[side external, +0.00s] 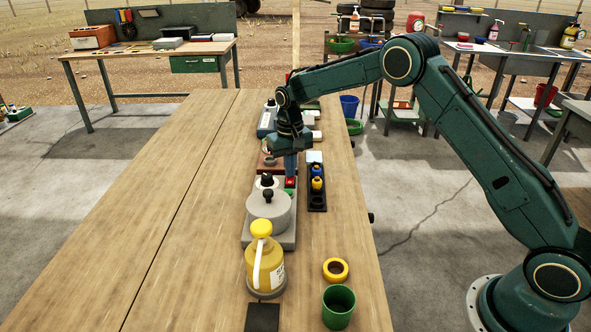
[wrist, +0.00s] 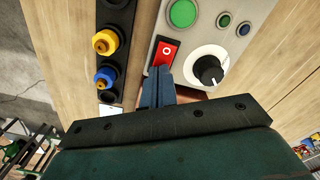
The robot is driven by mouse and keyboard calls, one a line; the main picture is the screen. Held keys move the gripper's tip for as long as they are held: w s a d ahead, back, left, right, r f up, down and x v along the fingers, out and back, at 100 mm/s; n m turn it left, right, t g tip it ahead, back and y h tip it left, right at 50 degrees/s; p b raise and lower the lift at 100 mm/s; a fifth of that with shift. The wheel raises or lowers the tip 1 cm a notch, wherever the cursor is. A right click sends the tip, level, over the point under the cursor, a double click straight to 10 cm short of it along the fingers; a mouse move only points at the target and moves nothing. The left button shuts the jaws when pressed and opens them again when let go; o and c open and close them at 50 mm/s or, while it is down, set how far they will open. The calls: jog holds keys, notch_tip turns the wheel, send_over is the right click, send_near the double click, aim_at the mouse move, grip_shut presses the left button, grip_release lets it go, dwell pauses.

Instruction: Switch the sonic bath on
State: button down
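The sonic bath appears to be the grey unit (side external: 287,236) with a round lidded tub, on the bench's middle. Its pale panel (wrist: 205,48) carries a red rocker switch (wrist: 166,52) marked with a white circle, a green button (wrist: 183,13), a white dial (wrist: 207,69) with a black pointer knob, and two small round lamps. The red switch (side external: 290,182) also shows in the side view. My gripper (wrist: 158,72) points down at the panel, its blue-grey fingers together and empty. The tips are at the switch's near end; I cannot tell whether they touch it.
A black holder with blue and yellow plugs (wrist: 105,42) lies beside the panel. A yellow pump bottle (side external: 265,262), a yellow ring (side external: 335,269) and a green cup (side external: 338,306) stand nearer the camera. Other devices (side external: 266,122) stand behind the gripper. The bench's left side is clear.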

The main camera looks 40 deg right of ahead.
dwell(0.3)
jog(key=shift+r, duration=3.45)
jog(key=s+r+n+t, duration=0.1)
jog(key=s+r+t, duration=0.2)
jog(key=s+r, duration=1.45)
jog(key=s+a+f+n+t, duration=0.1)
jog(key=s+f+n+t, duration=0.1)
jog(key=s, duration=2.1)
jog(key=shift+f+t, duration=0.3)
jog(key=shift+f, duration=0.1)
